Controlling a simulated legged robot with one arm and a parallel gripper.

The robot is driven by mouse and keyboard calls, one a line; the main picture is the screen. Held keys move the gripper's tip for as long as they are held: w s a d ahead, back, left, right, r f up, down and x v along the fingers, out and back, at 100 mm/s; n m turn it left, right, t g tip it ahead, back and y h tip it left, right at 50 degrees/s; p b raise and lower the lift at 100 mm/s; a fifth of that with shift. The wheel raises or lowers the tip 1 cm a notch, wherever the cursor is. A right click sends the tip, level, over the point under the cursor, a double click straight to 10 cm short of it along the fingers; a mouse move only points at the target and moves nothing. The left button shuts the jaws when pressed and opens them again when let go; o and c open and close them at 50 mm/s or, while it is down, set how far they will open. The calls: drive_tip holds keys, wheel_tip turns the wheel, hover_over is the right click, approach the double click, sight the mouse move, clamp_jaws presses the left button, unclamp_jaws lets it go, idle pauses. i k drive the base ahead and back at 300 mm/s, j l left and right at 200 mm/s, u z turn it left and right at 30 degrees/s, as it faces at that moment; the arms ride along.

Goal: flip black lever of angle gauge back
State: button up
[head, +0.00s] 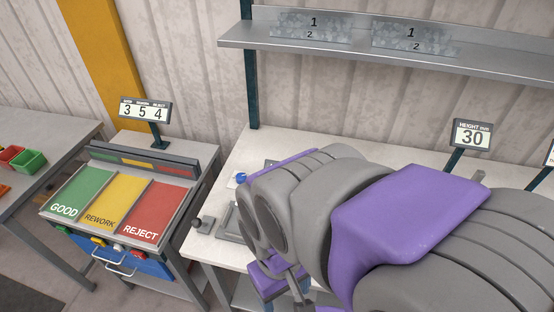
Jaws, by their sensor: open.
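My arm covers the middle and right of the worktable (226,263). My gripper (281,283) shows only in part at its lower left end, with purple and grey pieces below the big grey joint. It is open, and I see nothing held in it. A small dark knob (196,223) on a short grey stem stands at the table's left edge, left of my gripper. A grey plate-like fixture (229,224) lies beside it, partly hidden by my arm. I cannot make out the angle gauge or tell whether this knob is its black lever.
A blue round part (241,178) sits behind the fixture. A sorting stand (179,180) with green, yellow and red panels stands to the left. A height display (472,135) reads 30 at right. A metal shelf (390,56) hangs above the table.

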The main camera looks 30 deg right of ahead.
sight(196, 223)
drive_tip(key=z, duration=0.95)
drive_tip(key=u, duration=1.25)
drive_tip(key=k+z, duration=0.25)
drive_tip(key=k, duration=0.25)
drive_tip(key=k+l+z, duration=0.1)
drive_tip(key=k+z, duration=0.2)
drive_tip(key=k, duration=0.15)
